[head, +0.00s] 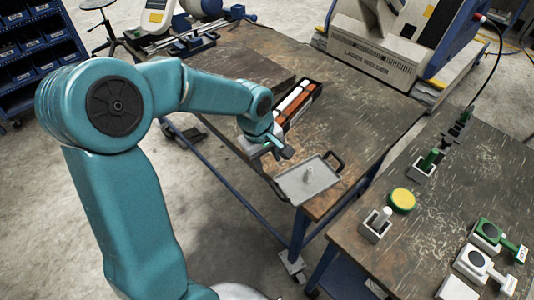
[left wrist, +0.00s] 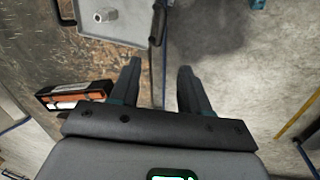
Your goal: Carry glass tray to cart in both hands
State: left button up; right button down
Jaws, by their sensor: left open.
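The glass tray (head: 312,186) is a shallow light-grey tray with dark handles at its ends. It lies at the near corner of a brown worktop, with a small pale upright piece (head: 308,173) on it. My left gripper (head: 284,151) is above and to the left of the tray, open and empty. In the left wrist view, the tray (left wrist: 120,32) is at the top and its dark handle (left wrist: 158,22) lies beyond the gap between my left fingers (left wrist: 160,68), apart from them. My right gripper is not in view. I cannot tell which surface is the cart.
A box with orange and white items (head: 297,104) lies behind the tray. A second brown table (head: 440,200) at the right holds a yellow-topped round item (head: 402,200) and several small devices. A floor gap separates the tables. A large laser welder (head: 385,62) stands behind.

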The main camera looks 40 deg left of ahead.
pick_arm(q)
jog(key=shift+f, duration=0.1)
send_near(276, 189)
jog(key=f, duration=0.3)
jog(key=w+f, duration=0.1)
jog(key=f, duration=0.2)
jog(key=f+p, duration=0.1)
jog(key=f, duration=0.2)
jog(key=shift+w+d, duration=0.2)
jog(key=shift+w, duration=0.1)
grip_shut()
